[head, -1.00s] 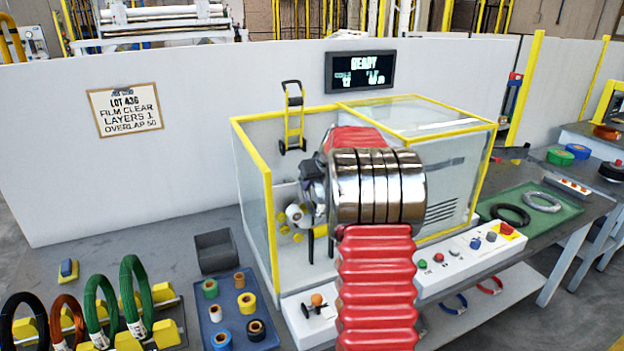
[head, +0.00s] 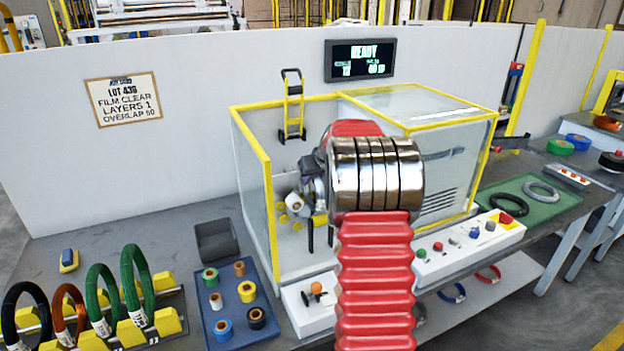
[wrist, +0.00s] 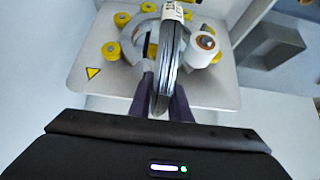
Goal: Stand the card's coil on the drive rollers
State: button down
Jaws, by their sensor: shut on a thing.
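My gripper (wrist: 161,100) is shut on a grey coil (wrist: 170,62) with a white tag (wrist: 172,12). The coil stands upright, edge-on in the wrist view, between the two dark fingers. Yellow drive rollers (wrist: 111,51) sit on a pale panel behind it, with a white film roll (wrist: 203,50) at right. Whether the coil touches any roller cannot be told. In the head view my arm hides most of the gripper, and the coil is not clear there. The card (head: 123,99) reads LOT 436, film clear, layers 1, overlap 50.
The wrapping machine has a yellow-edged clear guard (head: 253,165) around my gripper. A display (head: 359,60) reads READY. A rack (head: 165,322) holds black, orange and green coils at left. A blue tray (head: 237,318) holds tape rolls. A green mat (head: 525,219) holds two coils at right.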

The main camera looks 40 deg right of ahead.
jog(key=shift+f, duration=0.4)
dwell(0.5)
jog(key=c, duration=1.6)
grip_release()
jog(key=shift+o, duration=0.2)
jog(key=shift+f, duration=0.15)
jog(key=shift+s, duration=0.1)
jog(key=v, duration=1.3)
jog(key=shift+s+r, duration=0.15)
jog(key=shift+r, duration=0.2)
